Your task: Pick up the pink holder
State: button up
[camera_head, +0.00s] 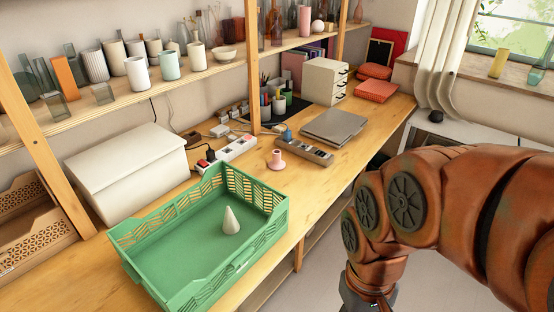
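The pink holder (277,161), a small piece with a short stem on a wide round base, stands upright on the wooden worktop. It is beyond the green crate's far right corner and left of a grey power strip. My orange arm fills the right side and bends down. Only the top of my gripper (367,302) shows at the bottom edge, to the right of and nearer than the holder, clear of the worktop. Its fingers are cut off, so their opening and any contents are hidden.
A green crate (150,239) holding a white cone (230,221) stands in front of the holder. Power strips (304,156) (236,149) flank it. A closed laptop (334,127) lies behind. A shelf (115,104) of vases overhangs the worktop's back. Right of the holder, the front edge is bare.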

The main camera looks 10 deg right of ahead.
aim_at(276, 164)
jog(key=k, duration=0.5)
jog(key=z, duration=1.2)
jog(key=i, duration=0.9)
jog(key=u, duration=2.65)
jog(key=i, duration=0.45)
jog(key=z, duration=0.05)
